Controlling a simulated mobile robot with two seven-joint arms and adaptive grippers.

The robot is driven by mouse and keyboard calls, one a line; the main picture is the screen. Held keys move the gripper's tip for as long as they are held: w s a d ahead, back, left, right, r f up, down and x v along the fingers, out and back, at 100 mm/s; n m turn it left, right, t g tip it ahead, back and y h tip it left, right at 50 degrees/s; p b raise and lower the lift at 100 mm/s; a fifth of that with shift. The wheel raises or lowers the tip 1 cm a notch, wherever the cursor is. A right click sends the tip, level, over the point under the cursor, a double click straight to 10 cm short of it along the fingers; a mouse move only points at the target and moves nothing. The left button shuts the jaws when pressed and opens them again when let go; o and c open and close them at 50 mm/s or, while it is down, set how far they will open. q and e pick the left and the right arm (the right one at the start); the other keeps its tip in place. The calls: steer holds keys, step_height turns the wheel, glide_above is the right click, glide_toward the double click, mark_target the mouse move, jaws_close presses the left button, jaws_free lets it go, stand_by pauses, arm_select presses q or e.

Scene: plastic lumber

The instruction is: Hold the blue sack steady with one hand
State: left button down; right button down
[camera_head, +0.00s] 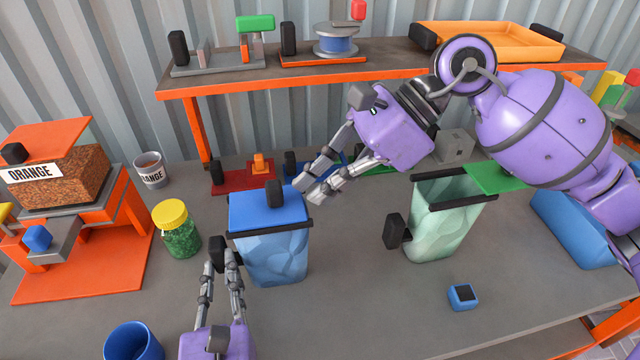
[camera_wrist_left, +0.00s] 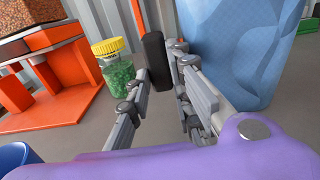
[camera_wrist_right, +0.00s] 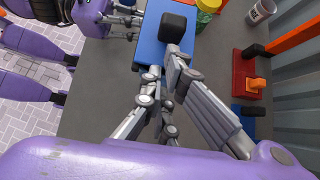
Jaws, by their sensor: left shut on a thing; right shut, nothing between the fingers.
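The blue sack (camera_head: 275,258) stands upright on the grey bench, with a flat blue top (camera_head: 258,210) that carries a black knob (camera_head: 274,193). My left gripper (camera_head: 220,265) is shut on the black handle (camera_head: 217,247) at the sack's left side. In the left wrist view the fingers lie on either side of this handle (camera_wrist_left: 154,60), beside the sack's faceted wall (camera_wrist_left: 245,45). My right gripper (camera_head: 313,190) is shut and empty, just right of the sack's top edge. The right wrist view shows its fingers (camera_wrist_right: 163,85) close to the blue top (camera_wrist_right: 152,50); contact is unclear.
A green jar with a yellow lid (camera_head: 177,230) stands left of the sack, and a blue cup (camera_head: 133,343) at the front left. A pale green sack (camera_head: 438,225) with a black handle stands right. Bench between the sacks is clear.

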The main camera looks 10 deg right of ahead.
steer(key=d+f+v, duration=0.1)
steer(key=v, duration=1)
steer(key=shift+d+r, duration=0.15)
steer(key=shift+d, duration=0.1)
arm_select(q)
steer(key=c, duration=1.5)
jaws_free()
